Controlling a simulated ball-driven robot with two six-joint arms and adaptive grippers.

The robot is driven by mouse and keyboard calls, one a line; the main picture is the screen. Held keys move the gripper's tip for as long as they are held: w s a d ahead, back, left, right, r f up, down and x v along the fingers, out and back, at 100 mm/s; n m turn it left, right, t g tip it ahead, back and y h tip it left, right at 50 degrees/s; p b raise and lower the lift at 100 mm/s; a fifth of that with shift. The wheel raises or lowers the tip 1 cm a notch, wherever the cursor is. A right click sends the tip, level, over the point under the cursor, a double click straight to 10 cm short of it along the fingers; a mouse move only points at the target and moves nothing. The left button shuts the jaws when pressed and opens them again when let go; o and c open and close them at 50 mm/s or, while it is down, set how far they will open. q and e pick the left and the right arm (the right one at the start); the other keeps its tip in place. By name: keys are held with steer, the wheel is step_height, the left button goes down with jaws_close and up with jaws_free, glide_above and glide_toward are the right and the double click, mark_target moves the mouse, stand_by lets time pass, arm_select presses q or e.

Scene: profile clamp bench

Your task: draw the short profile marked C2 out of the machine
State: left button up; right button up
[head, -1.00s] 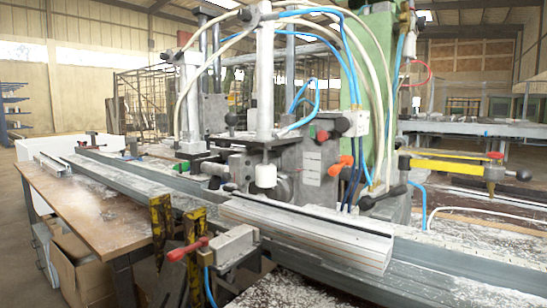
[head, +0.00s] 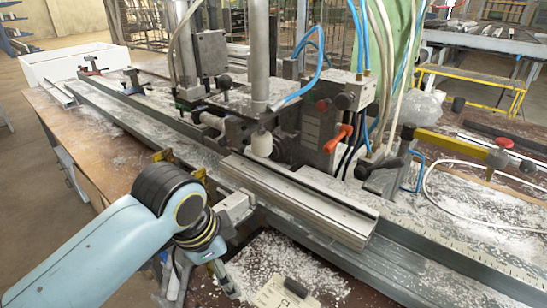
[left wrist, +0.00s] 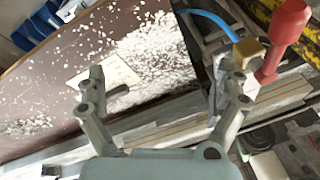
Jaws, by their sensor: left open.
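The short pale profile (head: 300,203) lies lengthwise on the machine's grey bed, beside the central clamp unit. I cannot read a C2 mark on it. In the left wrist view a pale, lined length that looks like this profile (left wrist: 180,128) passes behind the fingers. My left gripper (head: 222,274) is in front of the bed, below and left of the profile in the head view, partly hidden by its own wrist. The left wrist view shows its two fingers (left wrist: 166,84) spread, with nothing between them. My right gripper is not in view.
A pale card with a black piece (head: 285,292) lies on the chip-strewn brown surface in front. A red-handled clamp (left wrist: 275,45) stands close to one finger in the wrist view. A yellow-and-red arm (head: 460,143) stands at right. Hoses hang around the machine.

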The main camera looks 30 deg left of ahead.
mark_target(287, 187)
arm_select(q)
steer(key=w+r+m+t+h+p, duration=0.1)
steer(key=w+r+m, duration=0.5)
steer(key=w, duration=0.3)
steer(key=w+r+m+p, duration=0.1)
steer(key=w+r+m, duration=0.5)
steer(key=w, duration=0.3)
steer(key=shift+m, duration=0.3)
steer(key=x, duration=1)
steer(key=shift+f, duration=0.25)
steer(key=c, duration=1.7)
steer(key=o, duration=1.7)
steer(key=v, duration=1.2)
